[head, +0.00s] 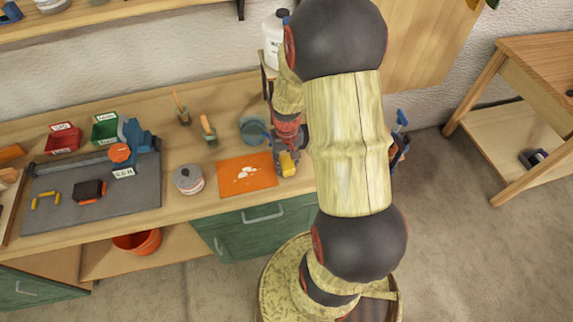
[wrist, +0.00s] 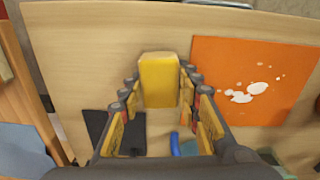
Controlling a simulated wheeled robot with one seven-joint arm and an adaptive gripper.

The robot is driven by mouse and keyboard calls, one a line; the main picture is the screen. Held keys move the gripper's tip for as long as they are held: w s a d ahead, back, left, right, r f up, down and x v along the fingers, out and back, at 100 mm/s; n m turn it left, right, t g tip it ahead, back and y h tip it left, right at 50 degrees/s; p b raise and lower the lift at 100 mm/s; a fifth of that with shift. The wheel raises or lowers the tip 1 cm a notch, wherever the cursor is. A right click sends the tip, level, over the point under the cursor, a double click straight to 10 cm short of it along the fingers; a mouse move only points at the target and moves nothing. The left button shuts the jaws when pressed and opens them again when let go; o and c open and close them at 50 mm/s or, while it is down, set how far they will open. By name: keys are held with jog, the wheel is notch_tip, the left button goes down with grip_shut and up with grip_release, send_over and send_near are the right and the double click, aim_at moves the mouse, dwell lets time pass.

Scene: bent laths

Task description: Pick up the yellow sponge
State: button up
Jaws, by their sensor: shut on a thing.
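The yellow sponge (wrist: 159,80) is between the fingertips of my gripper (wrist: 159,85) in the wrist view. My gripper is shut on it, with one finger on each side. In the head view the sponge (head: 287,164) shows as a small yellow block at the end of my gripper (head: 286,158), by the right edge of the orange mat. The frames do not clearly show whether the sponge touches the bench top.
The orange mat (head: 247,176) with white blotches lies beside the sponge. A round tin (head: 188,179), a teal bowl (head: 254,130) and brushes stand nearby. A grey mat (head: 92,190) with tools lies at left. The bench front edge is close.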

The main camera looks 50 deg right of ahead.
aim_at(287, 163)
jog(key=shift+r, duration=0.1)
jog(key=shift+r, duration=0.55)
notch_tip(287, 163, up, 2)
jog(key=shift+r+p, duration=0.25)
jog(key=shift+p, duration=0.4)
jog(key=s+a+r+p, duration=0.3)
jog(key=s+a+r, duration=0.4)
jog(key=s, duration=0.5)
jog(key=shift+a+r, duration=0.15)
jog(key=shift+r, duration=0.95)
jog(key=o, duration=0.5)
jog(key=c, duration=0.4)
